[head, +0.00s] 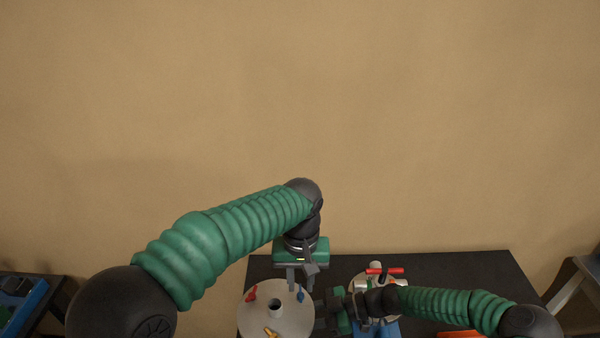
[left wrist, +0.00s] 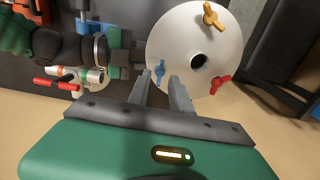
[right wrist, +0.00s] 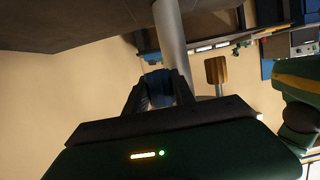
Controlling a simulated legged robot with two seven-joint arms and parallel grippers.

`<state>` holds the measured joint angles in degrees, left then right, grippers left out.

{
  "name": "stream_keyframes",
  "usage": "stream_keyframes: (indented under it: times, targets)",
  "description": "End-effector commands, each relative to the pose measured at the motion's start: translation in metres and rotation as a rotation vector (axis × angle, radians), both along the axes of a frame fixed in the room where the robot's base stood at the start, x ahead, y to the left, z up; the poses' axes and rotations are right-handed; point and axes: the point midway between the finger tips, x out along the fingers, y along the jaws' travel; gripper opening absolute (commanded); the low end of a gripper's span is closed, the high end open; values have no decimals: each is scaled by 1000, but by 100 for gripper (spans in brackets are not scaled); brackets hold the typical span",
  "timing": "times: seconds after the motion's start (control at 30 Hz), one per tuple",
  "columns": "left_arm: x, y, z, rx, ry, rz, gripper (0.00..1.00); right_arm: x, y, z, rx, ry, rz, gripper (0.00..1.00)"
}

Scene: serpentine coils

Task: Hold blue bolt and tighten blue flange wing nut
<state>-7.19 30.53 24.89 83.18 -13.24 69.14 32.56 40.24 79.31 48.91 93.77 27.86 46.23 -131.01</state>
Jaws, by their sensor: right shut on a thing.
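A pale round flange (head: 260,305) on a central pipe carries wing nuts. The blue flange wing nut (left wrist: 160,68) sits near its edge, just beyond my left gripper's fingertips (left wrist: 160,76). That gripper (head: 300,286) points down over the nut in the head view; its fingers are apart and I see no contact. In the right wrist view, my right gripper (right wrist: 159,76) is shut on the blue bolt (right wrist: 156,88), below the flange's underside. The bolt is partly hidden by the fingers. In the head view the right gripper (head: 324,314) is at the flange's right side.
A red wing nut (left wrist: 220,83) and a gold wing nut (left wrist: 210,15) are on the same flange. A red-handled valve (head: 384,271) stands right of the flange on the dark table (head: 450,275).

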Motion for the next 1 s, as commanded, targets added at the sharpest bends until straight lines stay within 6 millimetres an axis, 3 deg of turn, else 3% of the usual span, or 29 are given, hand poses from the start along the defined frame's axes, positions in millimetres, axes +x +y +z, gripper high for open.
stream_keyframes:
  times: [0.27, 0.7, 0.9, 1.0]
  targets:
    - [0, 0, -22, 1, 0, 0, 25, 3, -2, 1, -2, -3, -7, 0]
    - [1, 1, -23, 0, -1, 0, 25, 3, -2, 1, -2, -4, -8, 0]
    - [1, 0, -23, 0, -1, 0, 0, 3, -2, 1, -2, -4, -8, 0]
    - [1, 0, -23, 0, -1, 0, 0, 3, -2, 1, -2, -4, -8, 0]
